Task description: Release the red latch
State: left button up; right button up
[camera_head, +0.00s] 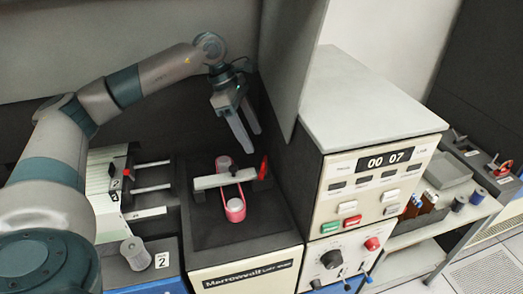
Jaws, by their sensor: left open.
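A small upright red piece (263,167), which looks like the red latch, is at the right end of a pale bar (213,181). The bar lies across a red-pink loop (235,210) on the dark top of a machine (246,270). My left gripper (253,140) is open and empty, with its fingers pointing down. In the picture it is just above and slightly left of the red piece and appears apart from it. My right gripper is not in view.
A beige cabinet (330,175) with a display reading "00 07" and several buttons stands close on the right. On the left are a unit with metal rods (152,188) and a grey spool (135,252). A shelf (440,222) holds small items at far right.

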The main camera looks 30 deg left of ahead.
aim_at(264, 160)
pick_arm(q)
jog(key=p+x, duration=0.2)
jog(key=x, duration=0.4)
jog(key=shift+d+f+p, duration=0.2)
jog(key=shift+p, duration=0.1)
jog(key=shift+w+d+f, duration=0.15)
jog(key=shift+d+f, duration=0.05)
jog(key=shift+f, duration=0.5)
jog(key=c, duration=1)
jog(key=shift+c, duration=0.2)
